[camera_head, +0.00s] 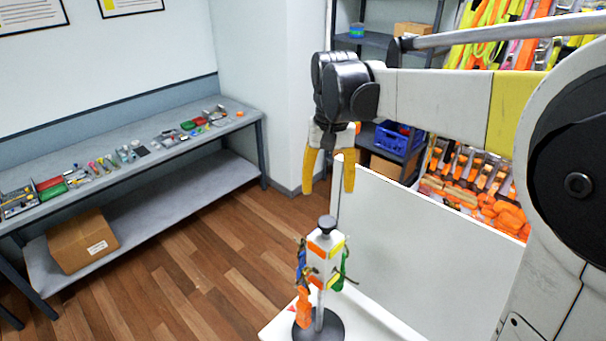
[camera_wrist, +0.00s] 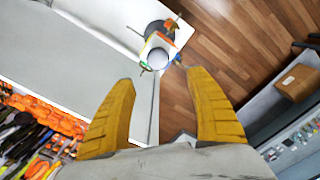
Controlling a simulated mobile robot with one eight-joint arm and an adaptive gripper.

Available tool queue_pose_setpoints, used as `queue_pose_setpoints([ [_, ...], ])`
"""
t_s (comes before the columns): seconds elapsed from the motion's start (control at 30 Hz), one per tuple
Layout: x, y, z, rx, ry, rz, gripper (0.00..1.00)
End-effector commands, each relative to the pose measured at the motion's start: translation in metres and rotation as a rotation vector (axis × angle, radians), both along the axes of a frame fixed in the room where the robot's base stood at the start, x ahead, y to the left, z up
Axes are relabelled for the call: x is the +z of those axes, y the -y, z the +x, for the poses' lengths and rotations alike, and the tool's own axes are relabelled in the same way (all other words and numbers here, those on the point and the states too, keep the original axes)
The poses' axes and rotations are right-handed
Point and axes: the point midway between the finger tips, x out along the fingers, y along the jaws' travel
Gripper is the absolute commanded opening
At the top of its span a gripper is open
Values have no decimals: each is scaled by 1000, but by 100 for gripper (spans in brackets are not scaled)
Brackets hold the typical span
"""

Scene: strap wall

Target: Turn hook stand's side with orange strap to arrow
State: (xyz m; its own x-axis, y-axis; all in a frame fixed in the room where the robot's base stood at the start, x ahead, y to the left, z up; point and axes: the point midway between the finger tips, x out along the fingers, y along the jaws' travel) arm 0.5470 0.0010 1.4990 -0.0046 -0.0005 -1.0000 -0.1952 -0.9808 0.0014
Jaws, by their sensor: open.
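The hook stand (camera_head: 320,270) is upright on a white surface, with a dark round base, a grey post, a white block and a dark top knob (camera_head: 327,224). An orange strap (camera_head: 303,308) hangs on its near-left side, a blue strap (camera_head: 301,258) on the left, a green one (camera_head: 339,274) on the right. A small red mark (camera_head: 291,308) left of the base may be the arrow; the stand partly hides it. My gripper (camera_head: 329,188) is open and empty above the knob. In the wrist view, the stand's top (camera_wrist: 158,59) shows just beyond my open fingers (camera_wrist: 161,78).
A white upright panel (camera_head: 425,240) stands right of the hook stand. A grey workbench (camera_head: 140,140) with small parts runs along the left wall, a cardboard box (camera_head: 82,243) on its lower shelf. Orange straps (camera_head: 475,190) hang behind the panel. The wooden floor left of the stand is clear.

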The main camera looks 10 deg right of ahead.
Motion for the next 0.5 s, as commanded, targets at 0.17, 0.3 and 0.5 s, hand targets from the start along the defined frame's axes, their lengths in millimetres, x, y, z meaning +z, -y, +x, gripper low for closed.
queue_pose_setpoints([
  [0.17,-21,0,0,0,-2,0,64],
  [0.3,-50,0,0,0,-1,0,64],
  [0.5,-86,0,0,0,-1,0,64],
])
